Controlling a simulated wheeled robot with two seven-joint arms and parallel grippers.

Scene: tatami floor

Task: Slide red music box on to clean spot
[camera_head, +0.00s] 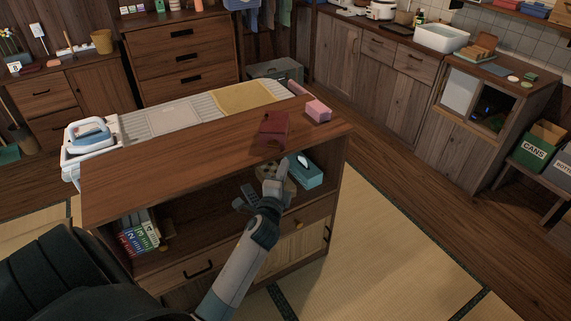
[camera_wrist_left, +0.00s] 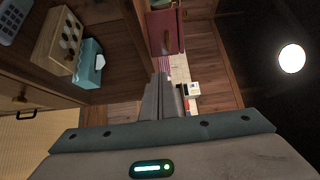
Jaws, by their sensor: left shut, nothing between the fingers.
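The dark red music box (camera_head: 271,128) sits on the brown wooden top of the low cabinet (camera_head: 190,160), right of its middle and close to the front edge. It also shows at the top of the left wrist view (camera_wrist_left: 165,32). My left gripper (camera_head: 283,163) is in front of the cabinet, just below the red box, with its fingers pointing up towards it. In the left wrist view its fingers (camera_wrist_left: 163,88) are together with nothing between them, and a gap to the box seems to remain. I cannot make out a distinct clean spot. My right gripper is not in view.
A pink box (camera_head: 318,110) stands right of the red box. A teal tissue box (camera_head: 307,173) and a wooden box with knobs (camera_wrist_left: 62,40) are on the shelf below. Books (camera_head: 140,235) stand at the shelf's left. The cabinet top left of the red box is bare.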

